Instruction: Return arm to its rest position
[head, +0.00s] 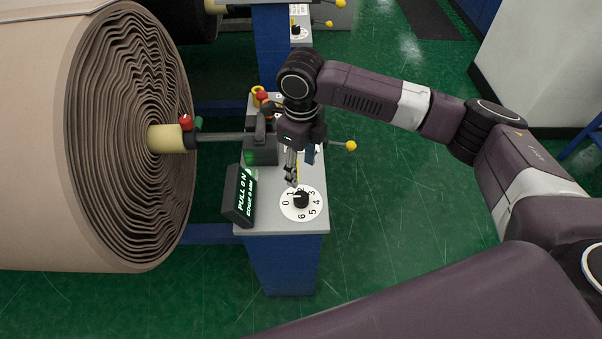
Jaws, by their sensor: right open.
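My right arm reaches in from the right side of the head view. Its gripper (292,182) points down just above the black knob on the white numbered dial (301,204), on the grey top of a blue stand. The gripper is open, with nothing seen between its fingers. I cannot tell whether a fingertip touches the knob. My left gripper is not in view.
A large wrapped roll (130,130) on a spindle fills the left. A black display (241,196) with green text stands beside the dial. A yellow-knobbed lever (350,146) sticks out right of the stand (285,265). Green floor (390,215) lies clear below the arm.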

